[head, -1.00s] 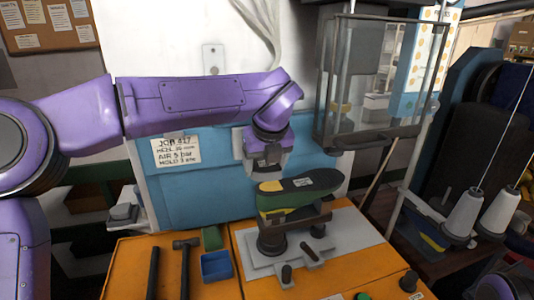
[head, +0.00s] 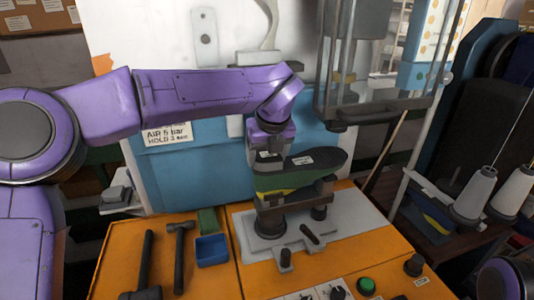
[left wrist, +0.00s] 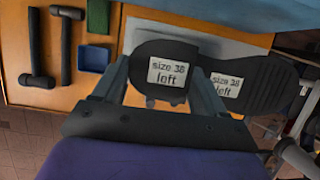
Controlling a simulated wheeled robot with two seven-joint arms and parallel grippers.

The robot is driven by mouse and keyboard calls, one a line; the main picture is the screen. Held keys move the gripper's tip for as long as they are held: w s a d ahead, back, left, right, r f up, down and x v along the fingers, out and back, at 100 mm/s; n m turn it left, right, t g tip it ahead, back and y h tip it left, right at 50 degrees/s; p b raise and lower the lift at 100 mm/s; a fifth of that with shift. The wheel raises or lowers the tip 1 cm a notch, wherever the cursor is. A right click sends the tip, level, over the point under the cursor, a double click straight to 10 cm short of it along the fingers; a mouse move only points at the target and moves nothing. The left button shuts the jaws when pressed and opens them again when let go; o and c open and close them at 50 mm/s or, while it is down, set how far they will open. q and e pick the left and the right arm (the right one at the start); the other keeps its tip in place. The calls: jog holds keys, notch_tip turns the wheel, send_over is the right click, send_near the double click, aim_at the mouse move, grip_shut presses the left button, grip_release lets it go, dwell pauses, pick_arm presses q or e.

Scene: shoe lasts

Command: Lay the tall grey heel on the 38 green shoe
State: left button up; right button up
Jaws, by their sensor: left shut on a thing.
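The green shoe (head: 285,183) lies sole up on the fixture in the head view. Its dark grey sole (head: 318,160) has a white label, and in the left wrist view the label (left wrist: 226,84) reads "size 38 left". My left gripper (head: 268,158) is at the shoe's left, heel end. My right gripper is not in view.
The fixture stands on a grey plate (head: 345,231) on the orange bench (head: 212,280). Two hammers, one here (head: 178,255), and a blue tray (head: 212,250) lie left. A glass-sided guard (head: 350,70) hangs above right. White thread cones (head: 475,193) stand far right.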

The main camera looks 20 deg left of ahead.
pick_arm(q)
jog(key=shift+s+r, duration=0.15)
jog(key=shift+s, duration=0.05)
jog(key=o, duration=1.3)
jog(key=shift+s, duration=0.1)
jog(key=shift+o, duration=0.2)
jog(key=v, duration=1)
jog(key=shift+r+b, duration=0.2)
jog(key=shift+b, duration=0.25)
jog(key=shift+d, duration=0.15)
